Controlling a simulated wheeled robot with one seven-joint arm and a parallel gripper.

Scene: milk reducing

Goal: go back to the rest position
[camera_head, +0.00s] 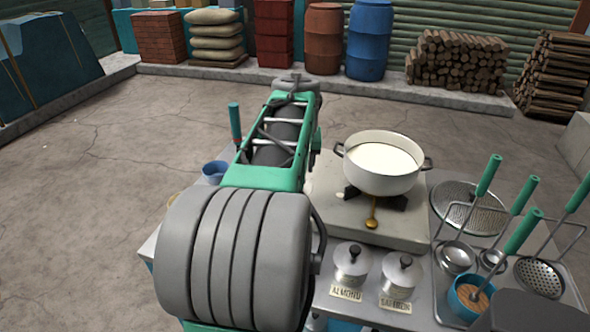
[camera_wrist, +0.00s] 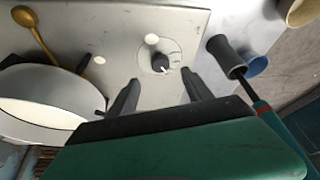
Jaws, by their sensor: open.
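My gripper (camera_wrist: 160,92) is open in the wrist view, its two dark fingers apart with nothing between them. Beyond the fingertips is the stove's dark control knob (camera_wrist: 158,63) on a pale panel; I cannot tell whether they touch. In the head view my arm reaches forward over the left part of the counter and hides the gripper fingers. A white pot (camera_head: 382,186) of milk stands on the stove (camera_head: 412,222), right of my arm. The pot also shows at the left of the wrist view (camera_wrist: 75,88). A golden spoon (camera_head: 372,216) lies in front of the pot.
Two lidded jars (camera_head: 352,262) labelled ALMOND and SAFFRON stand near the front. A tray with green-handled ladles (camera_head: 457,257) is at the right. A blue cup (camera_head: 213,170) and a grey holder (camera_wrist: 227,54) with a tool stand left of the stove. Open floor lies behind the counter.

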